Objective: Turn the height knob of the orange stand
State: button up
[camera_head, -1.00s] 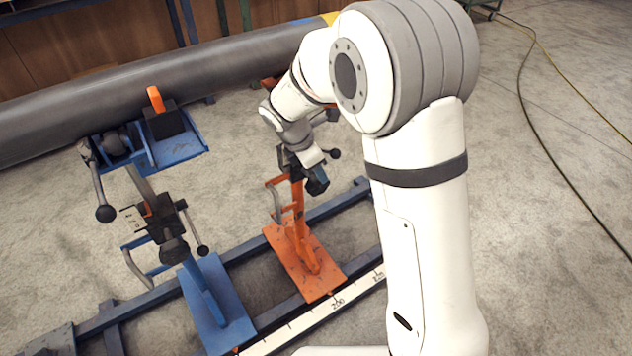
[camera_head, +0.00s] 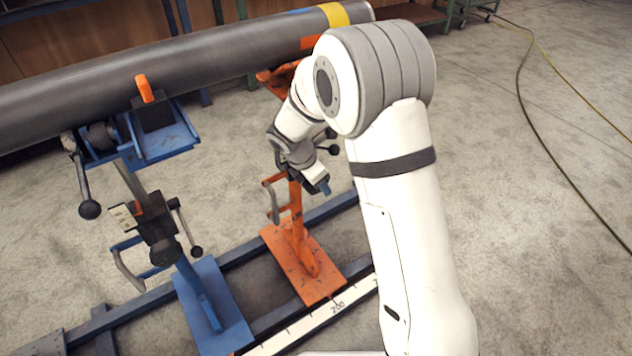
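The orange stand (camera_head: 308,278) is in the middle of the view, its flat base on the blue rails and its post rising behind my wrist. My gripper (camera_head: 325,187) is at the upper part of the post, pointing down and to the right. It is small and partly turned away, so its finger opening does not show. The height knob cannot be made out; the stand's collar is largely hidden by my wrist. A black ball on a lever (camera_head: 334,149) shows just right of my wrist. An orange loop handle (camera_head: 271,198) shows left of the post.
A long grey pipe (camera_head: 220,62) with a yellow band lies across the back. A blue stand (camera_head: 212,300) with a dark knob (camera_head: 166,252) and levers is at the left. A white scale (camera_head: 322,321) runs along the front rail.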

jog(key=shift+c, duration=0.4)
jog(key=c, duration=0.9)
jog(key=p, duration=0.3)
jog(key=shift+s+r, duration=0.1)
jog(key=shift+r, duration=0.25)
jog(key=g+y+p, duration=0.1)
jog(key=p, duration=0.4)
jog(key=shift+f+y, duration=0.1)
jog(key=shift+y, duration=0.3)
jog(key=g+y+p, duration=0.1)
jog(key=p, duration=0.2)
jog(key=shift+s+p, duration=0.1)
jog(key=shift+p, duration=0.3)
jog(key=shift+f+g+y+p, duration=0.3)
jog(key=shift+f+y+p, duration=0.15)
jog(key=shift+p, duration=0.25)
